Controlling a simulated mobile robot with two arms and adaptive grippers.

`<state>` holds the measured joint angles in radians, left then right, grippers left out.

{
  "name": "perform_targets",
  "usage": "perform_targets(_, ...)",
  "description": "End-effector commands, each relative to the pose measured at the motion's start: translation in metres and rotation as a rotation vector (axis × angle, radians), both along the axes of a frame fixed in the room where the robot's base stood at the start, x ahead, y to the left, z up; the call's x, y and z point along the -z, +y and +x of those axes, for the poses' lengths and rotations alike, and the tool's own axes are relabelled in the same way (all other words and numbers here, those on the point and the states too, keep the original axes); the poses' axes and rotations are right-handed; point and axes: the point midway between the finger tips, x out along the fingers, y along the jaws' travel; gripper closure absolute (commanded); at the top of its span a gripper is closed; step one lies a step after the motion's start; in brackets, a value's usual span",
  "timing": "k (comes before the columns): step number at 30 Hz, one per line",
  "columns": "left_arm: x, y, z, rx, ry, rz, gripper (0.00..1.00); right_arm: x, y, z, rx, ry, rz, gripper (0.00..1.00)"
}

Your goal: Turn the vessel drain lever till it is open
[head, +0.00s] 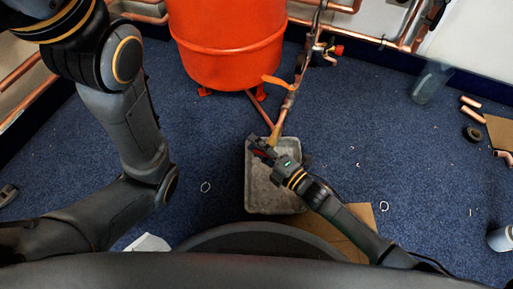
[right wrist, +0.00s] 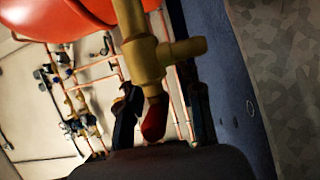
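The brass drain valve (right wrist: 148,60) is large in the right wrist view. Its red lever (right wrist: 155,118) points down between the two fingers of my right gripper (right wrist: 163,112). The lever is nearer the left finger, and a gap shows on its other side, so the gripper looks open around it. In the head view the brass valve (head: 274,138) is at the low end of a copper pipe, and my right gripper (head: 262,151) is at it, above a grey tray (head: 251,190). The orange vessel (head: 228,45) stands behind. My left arm shows at the left, but its gripper does not.
Another orange handle (head: 277,81) sits higher on the pipework. A red-capped fitting (head: 337,50) is to its right. A clear container (head: 430,83), pipe pieces (head: 471,102) and a black roll (head: 472,134) lie at the right. Much of the blue floor (head: 365,135) is clear.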

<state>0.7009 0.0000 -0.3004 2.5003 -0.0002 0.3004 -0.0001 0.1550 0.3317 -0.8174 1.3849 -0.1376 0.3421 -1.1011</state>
Motion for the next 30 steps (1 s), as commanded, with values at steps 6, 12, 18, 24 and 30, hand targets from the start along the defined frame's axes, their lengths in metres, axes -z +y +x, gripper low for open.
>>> perform_targets(6, 0.0008, -0.0001, -0.0002, 0.0, 0.0, 0.0, 1.0, -0.0006, 0.0018, 0.0017, 0.0, 0.0, 0.0, 0.65)
perform_targets(12, 0.0008, -0.0001, -0.0001, 0.0, 0.0, 0.0, 1.0, -0.0005, 0.0016, 0.0015, 0.0, 0.0, 0.0, 0.87)
perform_targets(18, 0.0008, -0.0001, -0.0001, 0.0, 0.0, 0.0, 1.0, -0.0003, 0.0015, 0.0014, 0.0, 0.0, 0.0, 1.0)
perform_targets(24, 0.0008, -0.0001, 0.0, 0.0, 0.0, 0.0, 1.0, -0.0002, 0.0014, 0.0013, 0.0, 0.0, 0.0, 1.0)
perform_targets(30, -0.0033, -0.0001, 0.0002, 0.0, 0.001, 0.0, 1.0, -0.0015, 0.0015, 0.0014, 0.0, 0.003, -0.008, 1.0)
